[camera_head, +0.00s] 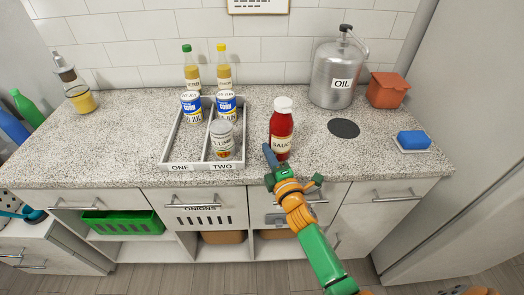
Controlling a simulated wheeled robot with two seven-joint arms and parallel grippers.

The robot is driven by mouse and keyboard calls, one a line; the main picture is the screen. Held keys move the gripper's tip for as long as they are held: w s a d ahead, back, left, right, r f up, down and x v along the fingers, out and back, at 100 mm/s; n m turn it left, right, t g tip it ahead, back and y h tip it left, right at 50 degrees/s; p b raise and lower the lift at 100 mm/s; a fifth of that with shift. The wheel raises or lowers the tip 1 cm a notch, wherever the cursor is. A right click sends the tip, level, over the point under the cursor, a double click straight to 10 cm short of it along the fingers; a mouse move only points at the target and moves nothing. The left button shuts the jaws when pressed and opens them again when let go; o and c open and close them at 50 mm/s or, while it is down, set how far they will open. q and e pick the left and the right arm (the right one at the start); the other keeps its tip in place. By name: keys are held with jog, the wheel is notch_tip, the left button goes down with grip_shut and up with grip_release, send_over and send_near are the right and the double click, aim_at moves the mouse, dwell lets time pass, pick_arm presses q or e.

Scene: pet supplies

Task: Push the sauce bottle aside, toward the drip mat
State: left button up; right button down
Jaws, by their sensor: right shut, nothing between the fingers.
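The red sauce bottle (281,132) with a white cap stands upright on the speckled counter, right of the divided tray. The drip mat (343,128), a dark round disc, lies flat to the right of the bottle with bare counter between them. My right gripper (269,154) is shut and empty, its blue tip at the lower left front of the bottle. I cannot tell whether it touches the bottle. My left gripper is not in view.
A metal oil can (335,75) and orange box (387,89) stand behind the mat. A blue sponge (413,139) lies at the right.

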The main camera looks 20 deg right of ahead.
aim_at(314, 161)
jog(key=s+d, duration=0.1)
jog(key=d, duration=0.3)
jog(key=s+d, duration=0.2)
jog(key=d, duration=0.2)
jog(key=s+d+p, duration=0.1)
jog(key=d, duration=0.3)
jog(key=shift+s+d, duration=0.15)
jog(key=shift+d, duration=0.15)
